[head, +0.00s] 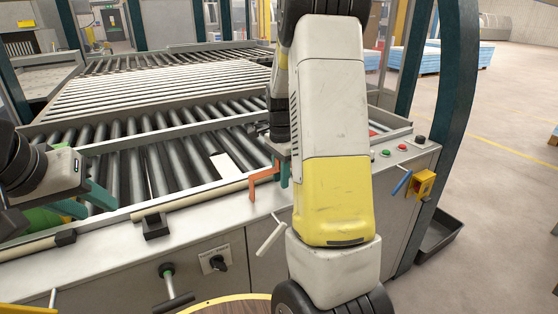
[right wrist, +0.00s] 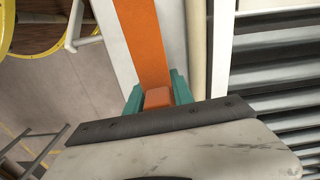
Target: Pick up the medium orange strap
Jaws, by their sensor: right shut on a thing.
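The orange strap (head: 264,175) shows in the head view as a bent orange piece at the front rail of the roller table. My right gripper (head: 284,172) is shut on it, with the teal fingers on either side. In the right wrist view the strap (right wrist: 148,45) runs up from between the teal fingers of my right gripper (right wrist: 158,96). Part of the strap is hidden by the gripper and arm. My left gripper (head: 88,198) is at the left of the head view over the table's front edge, its teal fingers apart, with nothing seen between them.
The roller table (head: 140,165) fills the left and middle. A white piece (head: 222,166) lies on the rollers. Handles and a black knob (head: 217,263) stick out of the front panel. A yellow switch box (head: 422,184) is at the right corner.

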